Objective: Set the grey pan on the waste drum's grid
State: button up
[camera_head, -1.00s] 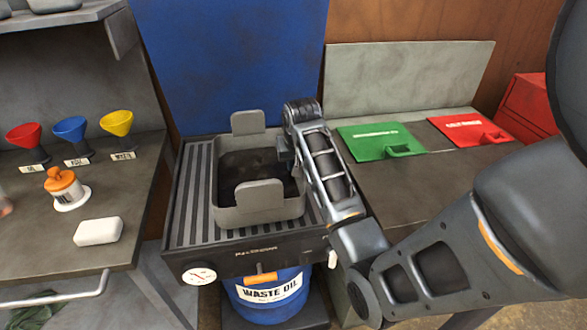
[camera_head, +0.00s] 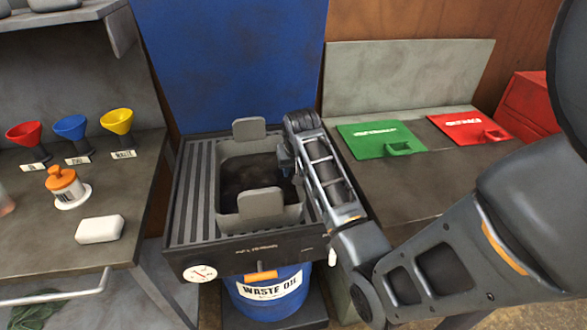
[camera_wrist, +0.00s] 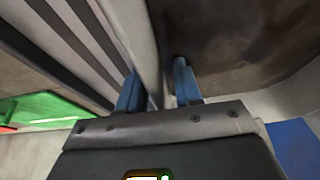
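The grey pan (camera_head: 229,199) is upright over the right part of the waste drum's grid (camera_head: 190,205), with dark contents inside. Its two raised tabs stand at the back and front. The pan's underside is hidden, so I cannot tell whether it fully rests on the grid. The blue waste oil drum (camera_head: 268,298) stands below. My gripper (camera_head: 287,160) is at the pan's right wall. In the wrist view, the blue fingers of my gripper (camera_wrist: 158,90) straddle the pan's wall (camera_wrist: 150,50) closely, one inside and one outside.
A bench at left holds three coloured funnels (camera_head: 70,128), an orange-capped bottle (camera_head: 64,185) and a white block (camera_head: 100,229). The bench at right carries a green tray (camera_head: 372,141) and a red tray (camera_head: 460,127). A blue panel (camera_head: 230,60) stands behind the grid.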

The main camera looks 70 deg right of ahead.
jog(key=shift+r, duration=0.1)
jog(key=b+v, duration=0.1)
jog(key=v, duration=1.1)
jog(key=shift+d+r, duration=0.1)
